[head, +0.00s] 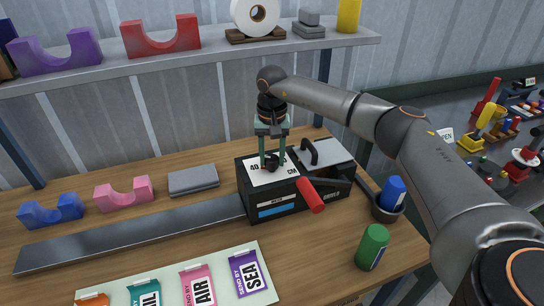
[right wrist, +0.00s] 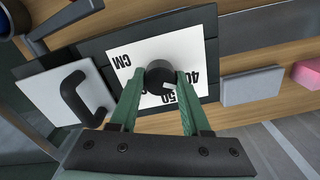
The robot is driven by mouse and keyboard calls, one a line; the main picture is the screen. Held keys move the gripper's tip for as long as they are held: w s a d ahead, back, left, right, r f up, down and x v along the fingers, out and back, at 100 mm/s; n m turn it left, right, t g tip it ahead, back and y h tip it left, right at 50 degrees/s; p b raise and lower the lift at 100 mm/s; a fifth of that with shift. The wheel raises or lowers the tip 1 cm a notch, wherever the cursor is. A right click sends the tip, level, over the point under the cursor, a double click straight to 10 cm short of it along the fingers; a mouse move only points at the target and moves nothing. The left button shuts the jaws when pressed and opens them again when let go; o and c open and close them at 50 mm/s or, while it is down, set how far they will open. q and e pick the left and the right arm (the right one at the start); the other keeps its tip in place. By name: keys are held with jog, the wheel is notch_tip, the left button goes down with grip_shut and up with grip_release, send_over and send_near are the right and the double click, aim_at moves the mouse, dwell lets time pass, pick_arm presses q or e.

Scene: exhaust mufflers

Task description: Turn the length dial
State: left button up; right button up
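The length dial (right wrist: 160,73) is a small round black knob on a white scale plate with numbers and "CM". In the head view the dial (head: 271,163) is on top of a black box-shaped machine (head: 262,211) with a red-handled lever. My right gripper (head: 271,152) points straight down over the plate. Its green fingers stand on opposite sides of the knob. In the right wrist view the fingertips (right wrist: 160,80) lie against the knob's edges, and they hide part of the numbers. My left gripper is not in view.
A red lever handle (head: 311,195) sticks out at the machine's front. A blue-topped holder (head: 393,191) and a green cylinder (head: 373,246) stand to its right. A metal strip (head: 130,232) runs left. Labelled cards (head: 200,283) lie in front. A shelf (head: 190,60) spans the back.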

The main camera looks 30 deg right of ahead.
aim_at(272, 158)
jog(key=o, duration=0.5)
jog(key=shift+c, duration=0.2)
notch_tip(272, 158, up, 13)
jog(key=shift+f+b, duration=0.2)
jog(key=shift+b, duration=0.25)
jog(key=shift+s, duration=0.1)
